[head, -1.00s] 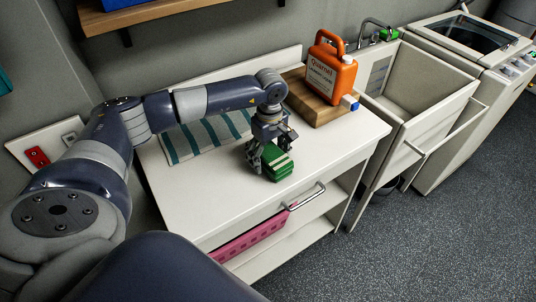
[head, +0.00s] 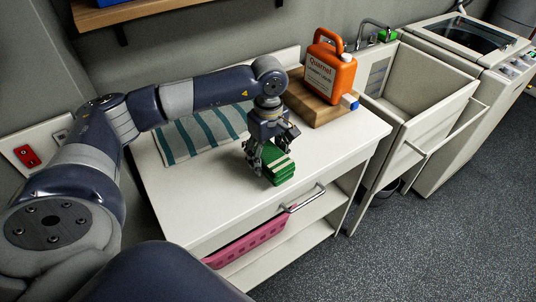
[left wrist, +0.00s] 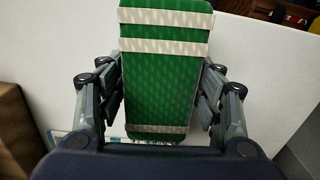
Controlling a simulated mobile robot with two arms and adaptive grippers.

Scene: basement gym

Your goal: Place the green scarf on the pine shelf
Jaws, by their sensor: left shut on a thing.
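The green scarf (head: 279,172) is a thick folded green bundle with cream stripes, over the front part of the white worktop. In the left wrist view the scarf (left wrist: 160,75) fills the middle, between the fingers. My left gripper (head: 266,165) points down and is shut on the scarf, a finger on either side. I cannot tell whether the scarf touches the worktop. The pine shelf (head: 150,12) is on the wall at the top left; only part of it shows, with the edge of a blue thing on it. My right gripper is out of view.
The white worktop (head: 200,200) holds a striped teal-and-white cloth (head: 195,138) and an orange jug (head: 327,72) on a wooden block (head: 305,105). A pink basket (head: 245,245) sits below. A sink (head: 425,85) stands to the right. The worktop's front left is clear.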

